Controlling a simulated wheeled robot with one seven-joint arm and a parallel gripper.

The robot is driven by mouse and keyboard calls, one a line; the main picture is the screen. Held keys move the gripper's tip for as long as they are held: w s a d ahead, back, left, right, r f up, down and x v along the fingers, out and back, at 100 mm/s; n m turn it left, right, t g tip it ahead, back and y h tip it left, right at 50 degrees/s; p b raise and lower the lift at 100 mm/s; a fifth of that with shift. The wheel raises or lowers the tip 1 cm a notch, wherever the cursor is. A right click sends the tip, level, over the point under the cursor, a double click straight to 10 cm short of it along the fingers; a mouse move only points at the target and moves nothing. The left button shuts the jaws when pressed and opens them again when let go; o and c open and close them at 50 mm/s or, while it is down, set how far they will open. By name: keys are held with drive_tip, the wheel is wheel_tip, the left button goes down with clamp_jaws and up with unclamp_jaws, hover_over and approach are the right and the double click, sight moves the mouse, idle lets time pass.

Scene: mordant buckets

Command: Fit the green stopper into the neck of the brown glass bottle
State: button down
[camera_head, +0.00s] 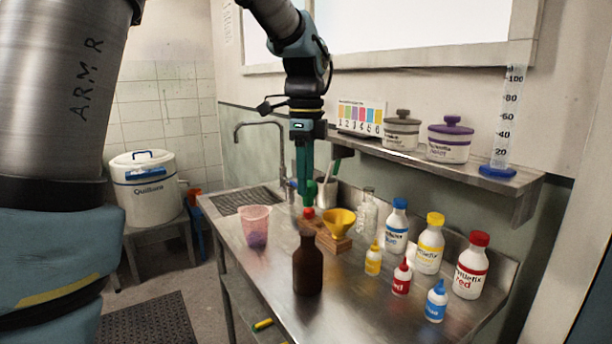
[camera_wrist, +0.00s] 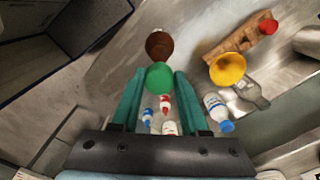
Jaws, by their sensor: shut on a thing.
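The brown glass bottle (camera_head: 308,268) stands upright near the front edge of the steel bench. In the wrist view the bottle (camera_wrist: 159,45) shows just beyond the fingertips, partly overlapped by the stopper. My gripper (camera_head: 305,185) points down above the bench, behind the bottle in the head view. It is shut on the green stopper (camera_head: 310,190), which shows between the fingertips in the wrist view (camera_wrist: 160,76). The stopper is apart from the bottle's neck. The stopper's lower end is hard to make out.
A wooden block (camera_head: 333,238) carries a red stopper (camera_head: 308,213) and a yellow funnel (camera_head: 340,222). A pink cup (camera_head: 255,226) stands left of the bottle. Several dye bottles (camera_head: 430,243) crowd the right. A shelf (camera_head: 440,166) runs along the wall.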

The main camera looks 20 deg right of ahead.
sight(305, 205)
drive_tip(key=shift+f+b, duration=2.2)
drive_tip(key=shift+f, duration=2)
drive_tip(key=shift+c, duration=1.7)
unclamp_jaws()
drive_tip(key=shift+r, duration=0.1)
wheel_tip(305, 205, up, 11)
drive_tip(key=shift+f+b, duration=0.15)
drive_tip(key=shift+b, duration=0.55)
drive_tip(key=shift+f, duration=0.1)
